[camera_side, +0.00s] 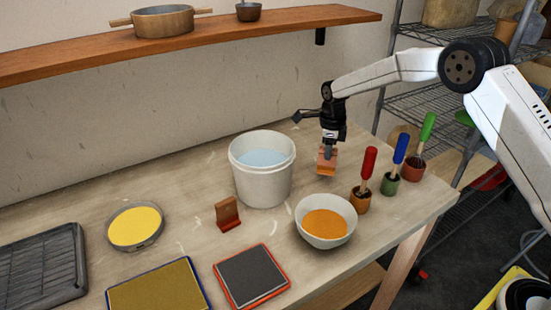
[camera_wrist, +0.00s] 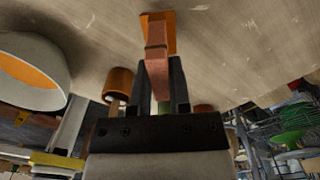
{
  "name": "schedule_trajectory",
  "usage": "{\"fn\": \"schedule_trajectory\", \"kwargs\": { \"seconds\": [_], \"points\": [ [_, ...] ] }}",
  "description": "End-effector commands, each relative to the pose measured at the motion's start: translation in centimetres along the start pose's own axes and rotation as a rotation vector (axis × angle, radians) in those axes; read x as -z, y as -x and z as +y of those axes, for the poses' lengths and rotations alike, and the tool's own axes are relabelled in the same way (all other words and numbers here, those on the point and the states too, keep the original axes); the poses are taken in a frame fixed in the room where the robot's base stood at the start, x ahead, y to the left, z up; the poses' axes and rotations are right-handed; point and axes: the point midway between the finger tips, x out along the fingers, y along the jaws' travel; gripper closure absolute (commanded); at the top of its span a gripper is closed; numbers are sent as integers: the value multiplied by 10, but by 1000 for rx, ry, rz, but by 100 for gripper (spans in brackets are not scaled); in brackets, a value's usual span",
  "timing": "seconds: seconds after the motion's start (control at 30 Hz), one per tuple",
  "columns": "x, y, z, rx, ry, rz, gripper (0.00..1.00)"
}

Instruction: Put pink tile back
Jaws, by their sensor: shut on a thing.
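My gripper (camera_side: 328,147) is at the right rear of the table, pointing down, between the white bucket and the colored-handled tools. It is shut on a salmon-pink piece, which I take to be the pink tile (camera_side: 326,161). In the wrist view the fingers (camera_wrist: 161,80) pinch the narrow pink part (camera_wrist: 156,58), and a wider orange end shows beyond it. I cannot tell whether its lower end touches the table. A similar red-brown block with an upright grip (camera_side: 228,214) stands on the table in front of the bucket.
The white bucket (camera_side: 262,187) of pale liquid stands left of my gripper. The bowl with orange contents (camera_side: 325,241) is in front. Pots with red, blue and green handled tools (camera_side: 361,202) stand right. A yellow dish (camera_side: 135,228) and flat trays (camera_side: 250,275) lie left and front.

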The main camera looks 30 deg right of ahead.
Motion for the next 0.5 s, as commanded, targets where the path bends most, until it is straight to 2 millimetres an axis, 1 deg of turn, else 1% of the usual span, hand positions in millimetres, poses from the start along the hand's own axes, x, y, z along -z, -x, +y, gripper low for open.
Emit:
{"fn": "schedule_trajectory", "kwargs": {
  "seconds": [0.1,0.23,0.33,0.5],
  "points": [
    [0,-14,0,-2,0,1,100],
    [0,-27,0,-1,0,1,100],
    [0,-30,0,0,0,0,100],
    [0,-30,0,0,0,0,100]
  ]
}}
